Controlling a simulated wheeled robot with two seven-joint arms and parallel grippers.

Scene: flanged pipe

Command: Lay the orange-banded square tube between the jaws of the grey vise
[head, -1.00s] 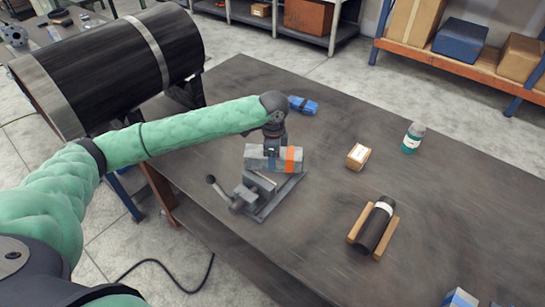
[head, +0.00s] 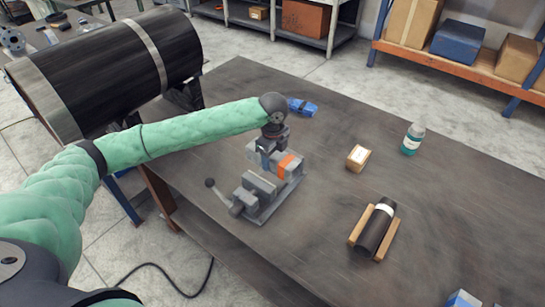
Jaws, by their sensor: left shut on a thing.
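The grey vise (head: 257,188) stands on the table near its left edge, its handle pointing left. The grey square tube (head: 261,161) with the orange band (head: 287,164) is at the vise's far end. My left gripper (head: 270,147) comes down over the tube and is shut on it. The gripper and wrist hide part of the tube's top. I cannot tell whether the tube touches the vise or sits between its jaws. My right gripper is not in view.
A blue object (head: 302,107) lies just behind the gripper. A small box (head: 357,158), a bottle (head: 413,138) and a black cylinder (head: 374,232) between wooden strips stand to the right. The dark table (head: 440,215) has free room between them.

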